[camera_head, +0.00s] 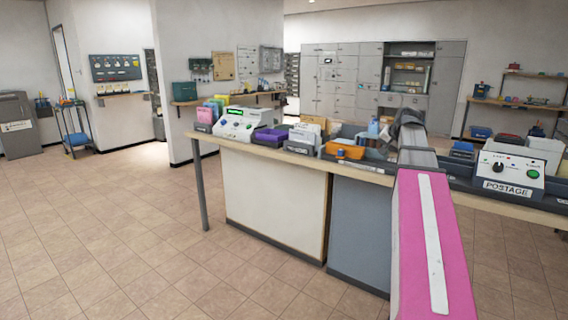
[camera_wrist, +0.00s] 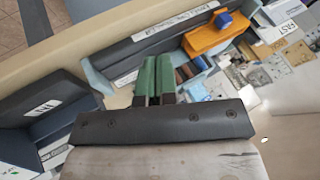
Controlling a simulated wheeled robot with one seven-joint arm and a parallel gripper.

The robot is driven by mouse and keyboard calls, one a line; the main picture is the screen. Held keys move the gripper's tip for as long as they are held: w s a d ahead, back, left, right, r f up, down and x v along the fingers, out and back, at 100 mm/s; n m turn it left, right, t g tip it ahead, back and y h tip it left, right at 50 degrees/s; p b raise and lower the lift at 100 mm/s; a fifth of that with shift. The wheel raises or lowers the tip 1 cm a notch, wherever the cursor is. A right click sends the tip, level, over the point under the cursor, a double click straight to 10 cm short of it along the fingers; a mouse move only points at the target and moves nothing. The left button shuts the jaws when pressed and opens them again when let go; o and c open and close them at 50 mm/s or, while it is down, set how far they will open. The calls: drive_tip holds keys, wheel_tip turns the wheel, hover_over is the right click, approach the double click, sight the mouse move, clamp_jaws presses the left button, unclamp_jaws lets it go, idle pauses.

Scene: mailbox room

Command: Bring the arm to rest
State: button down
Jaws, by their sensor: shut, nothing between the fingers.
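My arm reaches forward from the lower right of the head view over the counter (camera_head: 280,155), its pink link nearest the camera. Its dark far end hangs over the counter among trays and bins; the fingers cannot be made out there. In the wrist view my gripper (camera_wrist: 156,62) shows two green fingers side by side, shut and empty. They are above the counter, close to a dark labelled tray (camera_wrist: 125,50) and an orange tray (camera_wrist: 215,38).
A postage machine (camera_head: 508,172) stands on the counter right of my arm. A white machine with a green display (camera_head: 238,124) and a purple bin (camera_head: 270,137) stand to the left. A blue bin (camera_wrist: 45,118) lies lower left in the wrist view. The tiled floor left is clear.

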drive_tip(key=s+a+f+n+g, duration=0.2)
drive_tip(key=s+a+f, duration=0.4)
drive_tip(key=f, duration=0.8)
drive_tip(key=s+a+f+n+g+h, duration=0.1)
drive_tip(key=s+a+f, duration=0.6)
drive_tip(key=f, duration=0.7)
drive_tip(key=s+a+f+n+g+h, duration=0.1)
drive_tip(key=s+a+f+g, duration=0.3)
drive_tip(key=f, duration=1)
drive_tip(key=s+a+n, duration=0.1)
drive_tip(key=s+a, duration=0.1)
drive_tip(key=s, duration=0.2)
drive_tip(key=shift+s+a+n, duration=0.25)
drive_tip(key=shift+s+n, duration=0.15)
drive_tip(key=shift+f, duration=0.1)
